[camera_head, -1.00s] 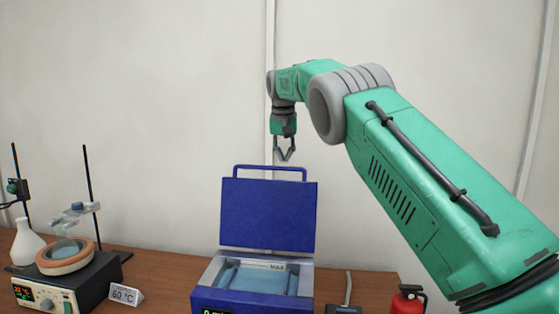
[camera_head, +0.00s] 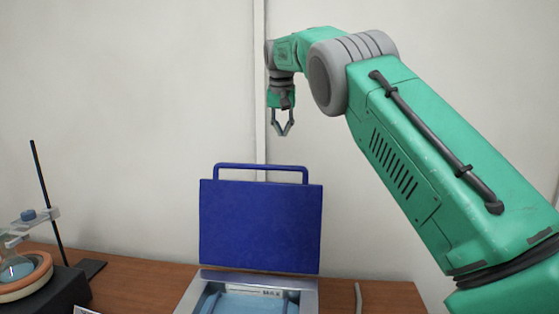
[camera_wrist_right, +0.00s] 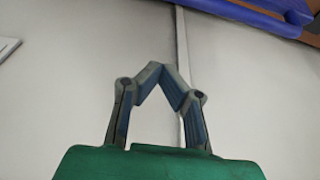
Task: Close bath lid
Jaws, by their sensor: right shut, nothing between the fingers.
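The blue bath lid (camera_head: 260,227) stands open and upright at the back of the bath, with its handle (camera_head: 262,167) along the top edge. The bath (camera_head: 254,276) is only partly in view at the bottom of the head view, with light blue water in it. My right gripper (camera_head: 283,133) is shut and empty, above the lid's handle and apart from it in the picture. In the right wrist view the closed fingertips (camera_wrist_right: 163,68) meet, and part of the blue lid (camera_wrist_right: 240,14) shows at the top right. My left gripper is not in view.
A heating device with a round ring (camera_head: 28,275) and a black stand rod (camera_head: 49,200) are at the left on the wooden table (camera_head: 140,279). A pale wall (camera_head: 120,110) rises behind the table. A grey cable (camera_head: 358,298) lies right of the bath.

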